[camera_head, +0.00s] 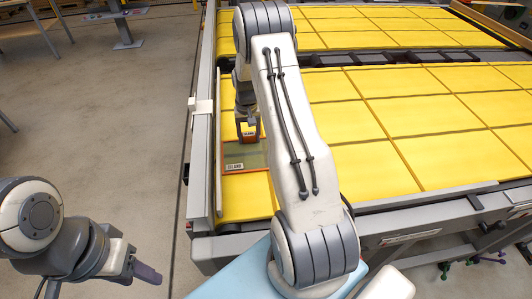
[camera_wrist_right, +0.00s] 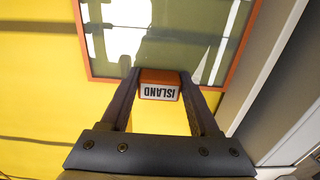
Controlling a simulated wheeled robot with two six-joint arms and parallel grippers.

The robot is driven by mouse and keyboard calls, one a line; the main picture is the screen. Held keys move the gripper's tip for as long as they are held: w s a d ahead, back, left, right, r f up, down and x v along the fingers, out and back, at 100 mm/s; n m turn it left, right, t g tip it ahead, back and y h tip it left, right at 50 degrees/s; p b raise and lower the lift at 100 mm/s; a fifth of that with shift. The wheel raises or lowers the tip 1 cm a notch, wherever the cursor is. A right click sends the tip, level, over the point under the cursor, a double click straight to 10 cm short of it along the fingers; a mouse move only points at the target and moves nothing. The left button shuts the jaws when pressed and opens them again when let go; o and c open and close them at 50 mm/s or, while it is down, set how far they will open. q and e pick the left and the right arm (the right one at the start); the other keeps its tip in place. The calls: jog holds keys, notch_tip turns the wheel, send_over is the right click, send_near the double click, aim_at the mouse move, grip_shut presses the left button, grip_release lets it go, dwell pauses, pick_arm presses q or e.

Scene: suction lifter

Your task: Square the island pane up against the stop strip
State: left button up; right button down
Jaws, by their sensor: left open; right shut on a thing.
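The island pane (camera_head: 245,157), grey-green glass with an orange edge, lies on the yellow bed near its left side. A label shows at its near left corner. In the right wrist view the pane (camera_wrist_right: 170,35) fills the top and reflects light. My right gripper (camera_head: 248,132) is shut on an orange block (camera_wrist_right: 160,85) labelled ISLAND at the pane's edge; whether the block is fixed to it is unclear. The pale stop strip (camera_head: 219,160) runs along the bed's left side, close to the pane; exact contact cannot be told. My left gripper (camera_head: 145,273) is open, empty, off the table.
Yellow pads (camera_head: 400,120) cover the bed, with a dark channel (camera_head: 390,57) across it. A white bracket (camera_head: 200,106) sits on the table's left rail. Bare concrete floor (camera_head: 110,130) lies left of the table. My right arm hides part of the bed.

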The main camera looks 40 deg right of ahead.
jog(key=shift+c, duration=0.2)
grip_release()
notch_tip(320, 180, up, 10)
jog(key=b, duration=0.3)
jog(key=shift+w+f, duration=0.1)
jog(key=shift+r, duration=0.4)
